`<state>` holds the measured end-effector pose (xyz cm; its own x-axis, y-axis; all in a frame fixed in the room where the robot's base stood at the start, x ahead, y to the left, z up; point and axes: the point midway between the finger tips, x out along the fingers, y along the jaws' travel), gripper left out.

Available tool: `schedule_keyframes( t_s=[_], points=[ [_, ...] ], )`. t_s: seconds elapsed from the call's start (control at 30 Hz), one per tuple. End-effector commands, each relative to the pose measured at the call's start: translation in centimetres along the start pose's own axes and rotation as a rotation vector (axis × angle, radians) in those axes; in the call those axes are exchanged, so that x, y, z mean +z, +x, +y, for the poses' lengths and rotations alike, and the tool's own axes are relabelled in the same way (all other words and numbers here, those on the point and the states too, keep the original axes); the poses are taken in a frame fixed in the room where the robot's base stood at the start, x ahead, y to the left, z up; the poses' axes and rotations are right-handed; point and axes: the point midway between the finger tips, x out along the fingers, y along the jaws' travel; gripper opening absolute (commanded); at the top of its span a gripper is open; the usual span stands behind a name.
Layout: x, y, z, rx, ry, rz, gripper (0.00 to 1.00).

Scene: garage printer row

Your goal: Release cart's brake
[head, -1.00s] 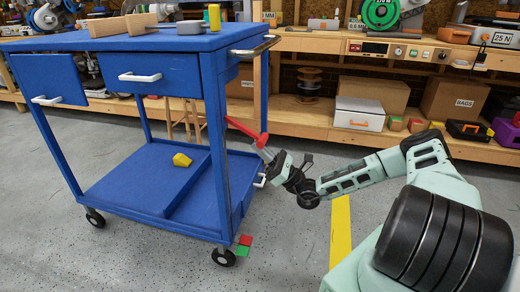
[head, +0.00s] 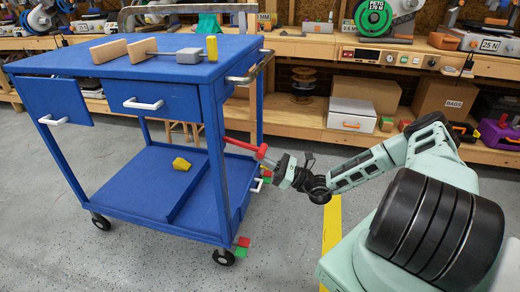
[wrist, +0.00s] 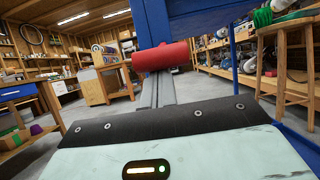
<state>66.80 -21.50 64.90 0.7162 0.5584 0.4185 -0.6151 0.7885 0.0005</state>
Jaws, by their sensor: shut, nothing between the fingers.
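The blue cart (head: 150,205) stands on its wheels at the left in the head view. A red bar-shaped handle (head: 242,145) sticks out at its right side, nearly level, sloping slightly down to the right. My gripper (head: 268,160) is shut with nothing between its fingers, at the handle's right end. In the wrist view the red handle (wrist: 160,55) lies across the far end of my grey fingers (wrist: 158,88); I cannot tell whether they touch. Red (head: 243,241) and green (head: 240,252) patches show by the cart's front right wheel (head: 223,257).
A drawer (head: 52,102) at the left is pulled out. A workbench (head: 300,122) with boxes stands behind. The floor in front has a yellow stripe (head: 331,232).

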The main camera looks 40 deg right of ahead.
Motion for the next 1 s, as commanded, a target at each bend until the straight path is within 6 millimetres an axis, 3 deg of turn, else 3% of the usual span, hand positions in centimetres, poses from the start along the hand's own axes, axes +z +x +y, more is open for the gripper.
schedule_keyframes(
  t_s=[0.03,0.1,0.6,1.0],
  points=[
    [1.6,0.5,0.0,0.0,-0.001,0.029,0.0],
    [2.2,0.6,0.0,0.0,-0.001,0.071,0.0],
    [6.0,1.6,0.0,0.001,0.0,0.378,0.0],
    [7.8,2.7,0.0,0.0,0.0,0.577,0.0]
  ],
)
